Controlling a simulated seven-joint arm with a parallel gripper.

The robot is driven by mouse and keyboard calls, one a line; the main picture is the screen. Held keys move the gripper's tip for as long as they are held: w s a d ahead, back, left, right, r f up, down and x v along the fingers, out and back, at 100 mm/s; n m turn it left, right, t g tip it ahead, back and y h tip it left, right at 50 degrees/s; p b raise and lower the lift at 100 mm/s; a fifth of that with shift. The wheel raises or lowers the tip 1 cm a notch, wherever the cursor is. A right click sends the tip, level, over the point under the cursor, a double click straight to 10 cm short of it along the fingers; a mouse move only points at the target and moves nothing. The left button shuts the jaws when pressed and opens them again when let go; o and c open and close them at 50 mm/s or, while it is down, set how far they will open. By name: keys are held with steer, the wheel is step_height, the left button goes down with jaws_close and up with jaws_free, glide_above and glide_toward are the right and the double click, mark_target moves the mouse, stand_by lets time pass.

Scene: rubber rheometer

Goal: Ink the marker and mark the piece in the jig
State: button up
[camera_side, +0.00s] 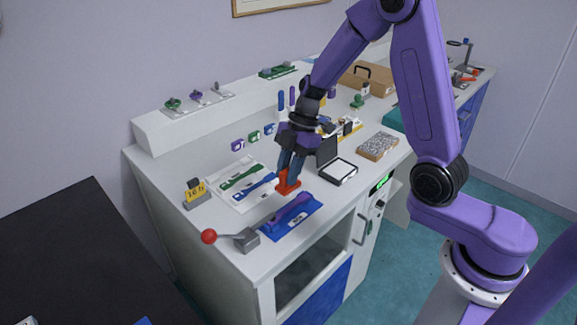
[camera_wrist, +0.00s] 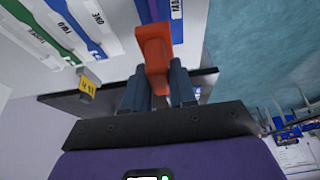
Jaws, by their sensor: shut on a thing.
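My gripper (camera_side: 289,172) is shut on an orange-red marker (camera_side: 288,184), which hangs upright below the fingers. The marker also shows between the fingers in the wrist view (camera_wrist: 155,50). In the side view they are above the bench, left of the open ink pad (camera_side: 338,173) with its dark lid raised. The blue jig (camera_side: 272,231) lies just in front, with a purple dumbbell-shaped piece (camera_side: 292,214) in it. I cannot tell whether the marker touches anything. Its lower face is hidden.
A white tray (camera_side: 212,187) with green and blue strips lies to the left. A yellow-labelled block (camera_side: 195,194) and a red-knobbed lever (camera_side: 209,236) stand near the left edge. A grey speckled block (camera_side: 377,146) lies right of the pad.

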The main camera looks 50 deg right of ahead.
mark_target(289, 189)
steer(key=shift+f, duration=2.4)
steer(key=shift+f, duration=0.6)
stand_by(0.5)
steer(key=shift+r, duration=3.55)
